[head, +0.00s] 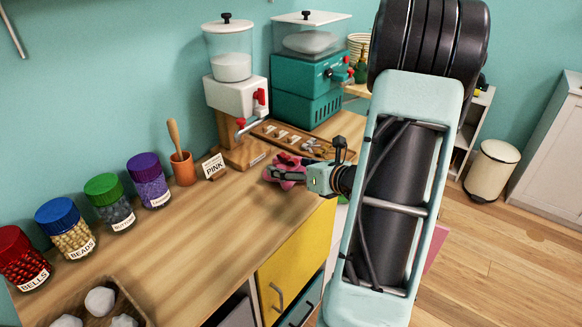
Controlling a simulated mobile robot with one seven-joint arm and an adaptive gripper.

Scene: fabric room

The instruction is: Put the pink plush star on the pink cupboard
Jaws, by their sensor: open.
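The pink plush star (287,184) lies on the wooden counter near its right end, partly covered by my gripper. My gripper (272,172) reaches in from the right over the star, its fingers pointing left. It is open; I cannot tell whether the fingers touch the star. I cannot make out the pink cupboard for certain. A pink patch (437,247) shows low behind my arm, but I cannot tell what it belongs to.
Several lidded jars (109,203) line the wall side of the counter (190,235). A pestle pot (183,170), a PINK sign (214,167), a white dispenser (236,95) and a teal machine (308,92) stand near the star. A bin (492,170) stands on the floor.

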